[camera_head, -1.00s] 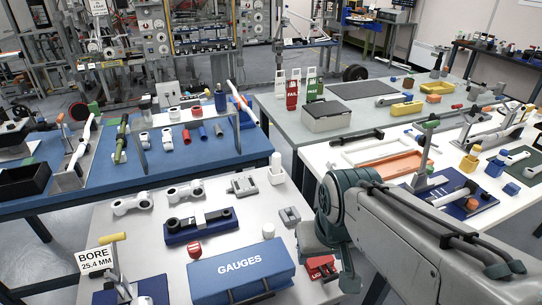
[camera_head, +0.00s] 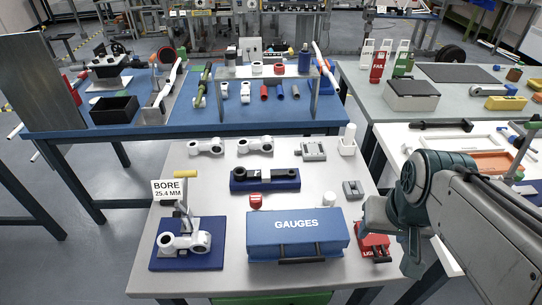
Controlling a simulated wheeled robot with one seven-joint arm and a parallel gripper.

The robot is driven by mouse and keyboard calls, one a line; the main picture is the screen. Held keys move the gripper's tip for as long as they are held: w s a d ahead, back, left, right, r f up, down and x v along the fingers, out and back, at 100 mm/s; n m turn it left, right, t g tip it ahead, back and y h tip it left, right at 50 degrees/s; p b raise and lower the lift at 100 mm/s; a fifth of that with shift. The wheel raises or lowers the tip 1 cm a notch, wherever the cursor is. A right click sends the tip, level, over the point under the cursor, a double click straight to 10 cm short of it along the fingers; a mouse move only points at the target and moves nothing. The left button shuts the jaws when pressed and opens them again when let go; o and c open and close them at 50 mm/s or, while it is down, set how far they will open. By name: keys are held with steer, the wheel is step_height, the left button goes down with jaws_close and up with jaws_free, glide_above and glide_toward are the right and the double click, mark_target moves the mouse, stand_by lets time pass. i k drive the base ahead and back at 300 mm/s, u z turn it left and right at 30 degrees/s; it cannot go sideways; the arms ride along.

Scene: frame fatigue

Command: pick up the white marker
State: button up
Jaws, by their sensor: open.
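A slim white upright piece (camera_head: 350,132), perhaps the white marker, stands in a white square holder (camera_head: 347,147) at the back right corner of the near grey table. It is too small to be sure what it is. A short white cylinder (camera_head: 329,199) stands behind the blue gauges case. My arm, with its teal joint, reaches in from the right over that table's right edge. I cannot make out my gripper's fingers; the arm's end is not clearly shown.
The near grey table (camera_head: 215,183) bears a blue GAUGES case (camera_head: 297,238), a red block (camera_head: 374,247), a blue fixture (camera_head: 264,180) and a bore stand (camera_head: 186,243). A blue table (camera_head: 60,137) stands behind. A white table (camera_head: 410,136) stands right, beyond a narrow gap.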

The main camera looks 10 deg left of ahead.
mark_target(351, 130)
steer(key=k, duration=1.3)
steer(key=z, duration=0.8)
steer(key=i, duration=1.15)
steer(key=u, duration=0.55)
steer(key=i, duration=0.55)
steer(key=u, duration=0.65)
